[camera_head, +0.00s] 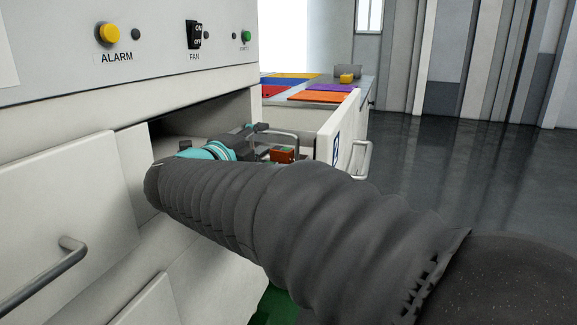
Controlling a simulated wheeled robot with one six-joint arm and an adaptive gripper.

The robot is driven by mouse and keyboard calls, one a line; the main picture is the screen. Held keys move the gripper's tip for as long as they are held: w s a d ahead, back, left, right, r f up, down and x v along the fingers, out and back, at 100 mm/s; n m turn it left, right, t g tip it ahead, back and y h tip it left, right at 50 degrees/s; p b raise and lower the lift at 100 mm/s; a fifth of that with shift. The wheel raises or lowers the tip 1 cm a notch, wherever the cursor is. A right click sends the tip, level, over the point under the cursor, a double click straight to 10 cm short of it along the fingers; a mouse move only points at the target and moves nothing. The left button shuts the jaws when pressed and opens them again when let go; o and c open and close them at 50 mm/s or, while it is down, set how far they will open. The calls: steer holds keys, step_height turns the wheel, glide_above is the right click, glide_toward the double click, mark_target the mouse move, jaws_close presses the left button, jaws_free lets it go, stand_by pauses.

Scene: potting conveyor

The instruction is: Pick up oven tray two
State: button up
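The drawer front (347,135) with a blue-and-white mark that looks like a 2 is pulled out of the white cabinet. I cannot tell whether this drawer or something in it is oven tray two. A thin light metal bar (285,134) and a small orange-brown block (282,156) show inside the drawer. My gripper (262,139) is down in the open drawer, close to the bar and block. My sleeved arm hides much of the drawer, and I cannot see whether the fingers touch anything.
The cabinet panel carries a yellow ALARM button (110,33), a FAN switch (194,35) and a green button (246,36). A closed drawer handle (45,278) juts out at left. A table (352,107) with coloured sheets stands behind. The floor at right is clear.

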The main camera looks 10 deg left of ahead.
mark_target(272, 134)
steer(key=shift+x, duration=3.1)
steer(key=shift+f, duration=0.1)
jaws_close()
